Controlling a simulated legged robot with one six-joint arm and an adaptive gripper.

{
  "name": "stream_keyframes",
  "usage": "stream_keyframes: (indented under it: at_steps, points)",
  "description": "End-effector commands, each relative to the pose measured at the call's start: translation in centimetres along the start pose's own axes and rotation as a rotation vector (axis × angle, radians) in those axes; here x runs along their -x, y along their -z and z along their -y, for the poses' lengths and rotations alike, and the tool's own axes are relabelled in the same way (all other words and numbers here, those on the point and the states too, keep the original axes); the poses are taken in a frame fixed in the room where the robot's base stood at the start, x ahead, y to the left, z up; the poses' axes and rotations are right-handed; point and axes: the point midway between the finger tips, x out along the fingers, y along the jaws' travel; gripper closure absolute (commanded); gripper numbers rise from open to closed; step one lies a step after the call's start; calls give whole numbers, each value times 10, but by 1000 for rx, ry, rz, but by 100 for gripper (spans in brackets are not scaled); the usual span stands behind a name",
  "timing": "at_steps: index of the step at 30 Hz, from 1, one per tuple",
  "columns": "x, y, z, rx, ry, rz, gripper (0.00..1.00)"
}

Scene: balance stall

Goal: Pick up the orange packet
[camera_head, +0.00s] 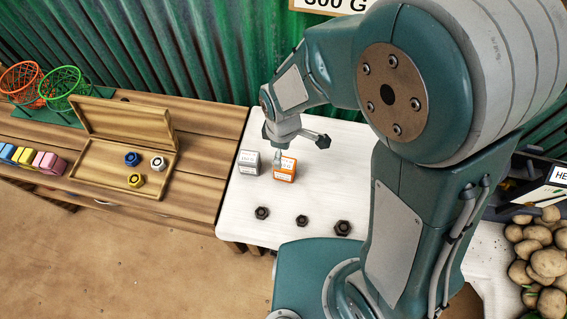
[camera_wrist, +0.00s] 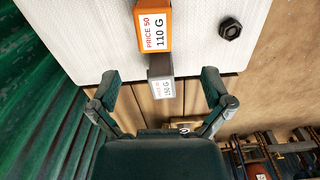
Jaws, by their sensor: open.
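The orange packet (camera_head: 285,172) stands on the white tabletop, with a white label on top. In the wrist view the orange packet (camera_wrist: 139,30) is at the top centre, and its label reads "PRICE 50" and "110 G". My gripper (camera_head: 300,148) is above the table close to the orange packet and covers part of its back edge. In the wrist view my gripper (camera_wrist: 160,78) has its two fingers spread wide with nothing held. The orange packet lies beyond the fingertips there, not between them.
A grey packet (camera_head: 248,163) stands just left of the orange one; in the wrist view this grey packet (camera_wrist: 159,70) appears between the fingertips. Several dark hex nuts (camera_head: 302,220) lie nearer the front. A wooden box (camera_head: 108,172) is on the left counter. Potatoes (camera_head: 547,262) are at right.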

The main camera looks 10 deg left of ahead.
Motion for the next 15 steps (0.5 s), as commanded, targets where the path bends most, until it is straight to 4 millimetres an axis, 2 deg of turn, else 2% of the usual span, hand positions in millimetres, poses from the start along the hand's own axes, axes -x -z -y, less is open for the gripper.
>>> stream_keyframes:
  at_steps: [9, 15]
  points:
    - [-47, 3, 0, -2, 2, 7, 0]
    - [-61, 3, -1, -2, 1, 7, 0]
